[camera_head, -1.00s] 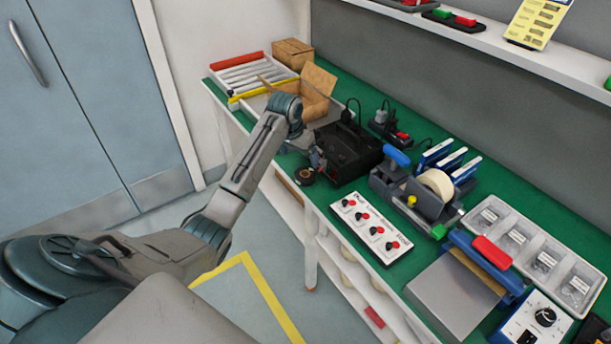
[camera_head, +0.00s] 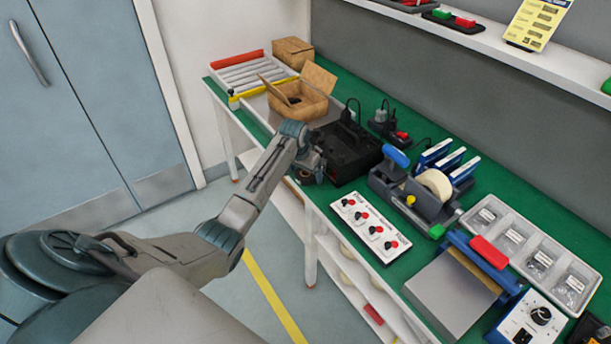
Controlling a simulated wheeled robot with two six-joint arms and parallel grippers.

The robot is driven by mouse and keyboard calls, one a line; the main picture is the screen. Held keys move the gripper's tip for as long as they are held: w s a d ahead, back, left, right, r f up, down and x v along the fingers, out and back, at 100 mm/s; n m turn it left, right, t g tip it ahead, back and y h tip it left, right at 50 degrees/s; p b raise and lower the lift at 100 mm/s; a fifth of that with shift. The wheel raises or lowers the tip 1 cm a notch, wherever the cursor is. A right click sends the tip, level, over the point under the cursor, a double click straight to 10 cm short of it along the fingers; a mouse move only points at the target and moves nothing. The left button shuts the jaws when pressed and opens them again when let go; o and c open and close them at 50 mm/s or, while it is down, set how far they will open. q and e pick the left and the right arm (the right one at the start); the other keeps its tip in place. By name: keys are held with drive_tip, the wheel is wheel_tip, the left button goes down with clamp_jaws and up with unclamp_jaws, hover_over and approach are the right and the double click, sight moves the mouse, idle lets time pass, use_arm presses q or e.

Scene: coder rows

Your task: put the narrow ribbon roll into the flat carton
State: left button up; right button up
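The open carton (camera_head: 312,106) is brown with raised flaps and stands at the far left part of the green bench. A small dark round thing (camera_head: 295,100) lies inside it; I cannot tell if it is a ribbon roll. My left gripper (camera_head: 311,170) is at the bench's front edge, left of the black machine, pointing down. A dark roll with a brownish core (camera_head: 304,176) shows at its fingertips, largely covered by the gripper. I cannot tell whether the fingers are closed on it. My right gripper is out of view.
The black machine (camera_head: 350,148) stands right beside my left gripper. A white panel with red and black knobs (camera_head: 370,228) and a tape dispenser (camera_head: 425,190) are further right. A roller tray (camera_head: 250,75) and a closed box (camera_head: 292,51) are behind the carton.

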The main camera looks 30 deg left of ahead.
use_arm(q)
drive_tip(key=c, duration=1)
